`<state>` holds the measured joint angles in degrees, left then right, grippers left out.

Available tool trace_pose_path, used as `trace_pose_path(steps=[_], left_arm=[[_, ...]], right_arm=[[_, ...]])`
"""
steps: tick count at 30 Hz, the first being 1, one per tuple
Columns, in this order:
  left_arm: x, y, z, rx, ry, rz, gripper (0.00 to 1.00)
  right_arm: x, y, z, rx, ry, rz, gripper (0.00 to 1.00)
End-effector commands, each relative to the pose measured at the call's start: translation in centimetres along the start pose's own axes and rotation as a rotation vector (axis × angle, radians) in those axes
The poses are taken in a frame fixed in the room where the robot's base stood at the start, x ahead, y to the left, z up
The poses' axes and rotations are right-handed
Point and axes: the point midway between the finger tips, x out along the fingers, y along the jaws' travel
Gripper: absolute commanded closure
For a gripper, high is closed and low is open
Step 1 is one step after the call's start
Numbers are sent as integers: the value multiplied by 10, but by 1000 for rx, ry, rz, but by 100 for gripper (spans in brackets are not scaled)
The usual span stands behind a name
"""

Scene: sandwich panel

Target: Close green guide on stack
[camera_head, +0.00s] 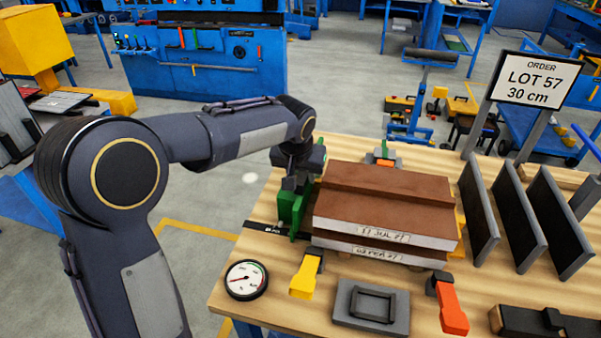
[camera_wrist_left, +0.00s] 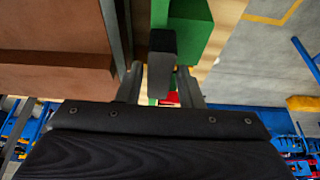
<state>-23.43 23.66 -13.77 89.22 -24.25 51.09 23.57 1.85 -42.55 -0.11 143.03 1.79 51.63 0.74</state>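The stack (camera_head: 385,200) is brown panels with pale front edges and labels, lying on the bench. The green guide (camera_head: 291,208) stands upright at the stack's left side; it also shows at the top of the left wrist view (camera_wrist_left: 190,38). My left gripper (camera_head: 296,182) is down at the guide, beside the stack's left edge. In the left wrist view, its two fingers (camera_wrist_left: 162,86) are apart, with a dark upright block (camera_wrist_left: 162,55) beside the guide between them. I cannot tell whether they press on it. My right gripper is not in view.
A dial gauge (camera_head: 246,280), a yellow clamp (camera_head: 304,277), a grey frame (camera_head: 372,307) and an orange-red clamp (camera_head: 449,306) lie along the front of the bench. Dark upright panels (camera_head: 517,215) and the order sign (camera_head: 533,82) stand at right.

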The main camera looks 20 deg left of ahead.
Motion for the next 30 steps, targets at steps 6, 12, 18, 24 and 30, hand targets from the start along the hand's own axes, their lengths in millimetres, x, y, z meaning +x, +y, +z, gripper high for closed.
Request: trace_pose_path(steps=[6, 12, 18, 24, 30], left_arm=[[0, 0, 0, 0, 0, 0, 56], [-5, 0, 0, 0, 2, 1, 56], [-35, 0, -1, 0, 6, 3, 56], [-66, 0, -1, 0, 3, 1, 56], [-78, 0, 0, 0, 1, 0, 56]], right_arm=[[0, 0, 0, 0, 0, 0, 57], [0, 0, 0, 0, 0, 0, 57], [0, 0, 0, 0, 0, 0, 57], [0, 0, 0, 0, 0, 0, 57], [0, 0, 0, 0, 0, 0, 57]])
